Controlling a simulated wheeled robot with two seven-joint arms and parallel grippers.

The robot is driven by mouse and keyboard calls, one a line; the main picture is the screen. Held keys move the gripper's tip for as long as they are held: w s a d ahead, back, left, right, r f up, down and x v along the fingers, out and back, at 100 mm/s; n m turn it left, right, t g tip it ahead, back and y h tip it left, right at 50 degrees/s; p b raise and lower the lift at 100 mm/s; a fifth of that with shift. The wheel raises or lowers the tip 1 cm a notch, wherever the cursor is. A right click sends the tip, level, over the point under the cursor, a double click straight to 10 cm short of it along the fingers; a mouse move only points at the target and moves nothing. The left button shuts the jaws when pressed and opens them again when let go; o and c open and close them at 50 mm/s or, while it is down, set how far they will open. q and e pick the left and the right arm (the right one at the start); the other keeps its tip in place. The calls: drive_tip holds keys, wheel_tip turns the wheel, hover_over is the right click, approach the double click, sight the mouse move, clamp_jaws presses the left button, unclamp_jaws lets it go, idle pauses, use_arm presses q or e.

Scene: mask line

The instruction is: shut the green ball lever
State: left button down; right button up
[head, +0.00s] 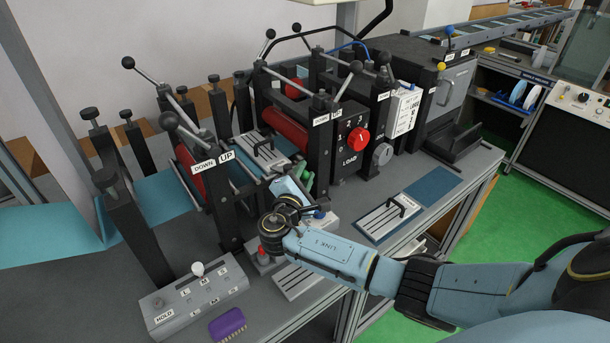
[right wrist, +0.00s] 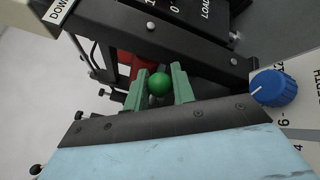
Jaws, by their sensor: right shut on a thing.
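My right gripper (head: 304,175) reaches in from the right in the head view, its green fingers low in front of the black roller frame. The right wrist view shows the two green fingers (right wrist: 161,84) shut on the green ball (right wrist: 159,85) of the lever, one on each side. The lever's rod below the ball is hidden in that view, and I cannot make out the ball in the head view. My left gripper is in neither view.
The roller frame with DOWN/UP labels (head: 226,156) and a red LOAD dial (head: 358,140) stand close to the gripper. A blue knob (right wrist: 273,88) is beside it. A HOLD box (head: 193,297) and a purple block (head: 227,323) are at the front.

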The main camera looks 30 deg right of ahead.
drive_tip(key=m+g+h+b, duration=0.1)
drive_tip(key=g, duration=0.1)
drive_tip(key=a+m+g+h+b, duration=0.1)
drive_tip(key=m+g, duration=0.1)
drive_tip(key=shift+s+a+f+h, duration=0.15)
drive_tip(key=shift+s+f+h, duration=0.05)
drive_tip(key=shift+h, duration=0.1)
drive_tip(key=shift+s+a+r+m+g+h+b, duration=0.1)
drive_tip(key=shift+a+m+g+h+b, duration=0.15)
drive_tip(key=shift+m+g+b, duration=0.45)
drive_tip(key=shift+s+a+m+g+h+b, duration=0.1)
drive_tip(key=shift+m+g+h+b, duration=0.3)
drive_tip(key=shift+g, duration=0.5)
drive_tip(key=o, duration=1)
drive_tip(key=shift+c, duration=0.2)
drive_tip(key=shift+r, duration=0.1)
wheel_tip(320, 180, up, 10)
drive_tip(key=p, duration=0.1)
